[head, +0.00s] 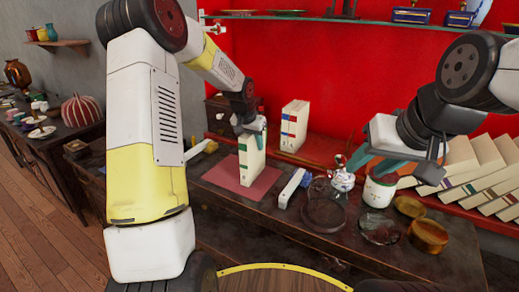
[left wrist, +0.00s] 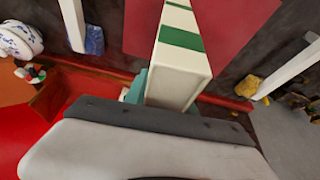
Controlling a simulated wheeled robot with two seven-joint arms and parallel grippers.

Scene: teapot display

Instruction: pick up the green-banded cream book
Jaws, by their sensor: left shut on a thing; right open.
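The green-banded cream book (head: 248,163) stands upright at the red mat (head: 225,177) on the dark table; I cannot tell whether its base touches the mat. My left gripper (head: 250,129) is shut on its upper part from above. In the left wrist view the cream book (left wrist: 184,64) extends away from the jaws, its green bands showing, with the red mat (left wrist: 235,25) beyond. One teal finger shows at its left side; the other is mostly hidden. My right gripper (head: 385,167) is open and empty, above the table near the white lidded jar (head: 378,192).
A book with red and blue bands (head: 294,126) stands behind. A glass vessel (head: 323,207), a small teapot (head: 343,181) and brass tins (head: 428,236) crowd the right. Several cream books (head: 480,182) lean at far right.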

